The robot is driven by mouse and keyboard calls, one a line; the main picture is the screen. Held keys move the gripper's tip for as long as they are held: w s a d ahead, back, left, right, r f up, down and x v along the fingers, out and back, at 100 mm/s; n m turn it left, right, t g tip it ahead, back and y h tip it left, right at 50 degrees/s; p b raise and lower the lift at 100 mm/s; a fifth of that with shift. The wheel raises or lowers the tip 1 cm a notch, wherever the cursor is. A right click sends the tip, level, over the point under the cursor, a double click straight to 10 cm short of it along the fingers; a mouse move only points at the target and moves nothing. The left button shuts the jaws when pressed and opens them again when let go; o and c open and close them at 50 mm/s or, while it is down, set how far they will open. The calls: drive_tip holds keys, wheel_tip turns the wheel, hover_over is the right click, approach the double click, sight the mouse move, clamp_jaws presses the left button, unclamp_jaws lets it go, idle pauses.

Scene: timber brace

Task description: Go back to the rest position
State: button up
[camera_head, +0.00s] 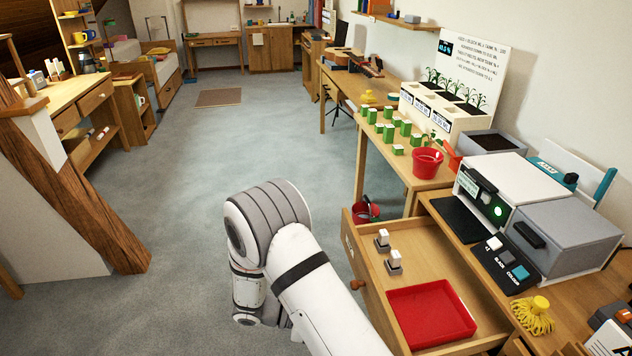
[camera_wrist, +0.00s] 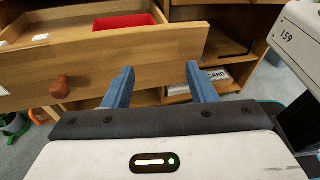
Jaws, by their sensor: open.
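My gripper (camera_wrist: 160,88) shows in the wrist view with its two blue fingers apart and nothing between them. It is in front of the wooden front of an open drawer (camera_wrist: 110,70), just to the right of the drawer's round knob (camera_wrist: 60,87). In the head view my white and grey arm rises at the bottom middle, and the gripper itself is hidden there. The same open drawer (camera_head: 360,262) holds a red tray (camera_head: 430,314) and two small white-topped pieces (camera_head: 388,250).
A desk with a grey-white machine (camera_head: 540,235) stands at the right. Behind it a table carries green blocks (camera_head: 390,125) and a red pot (camera_head: 427,162). A red bucket (camera_head: 365,210) is on the floor. A timber post (camera_head: 90,200) stands left. The middle floor (camera_head: 210,150) is clear.

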drive_tip(key=s+d+r+m+t+y+p, duration=0.1)
drive_tip(key=s+d+r+m+y+p, duration=0.2)
drive_tip(key=r, duration=0.7)
drive_tip(key=s+d+r+m+t+y+p, duration=0.1)
drive_tip(key=s+d+r+m+y+p, duration=0.2)
drive_tip(key=s+r+m+y, duration=0.2)
drive_tip(key=s+d+r+m+t+y+p, duration=0.1)
drive_tip(key=s+d+r+m+y, duration=0.3)
drive_tip(key=r, duration=1.3)
drive_tip(key=m+y+p, duration=0.1)
drive_tip(key=m+y, duration=0.2)
drive_tip(key=m, duration=0.3)
drive_tip(key=shift+m+p, duration=0.4)
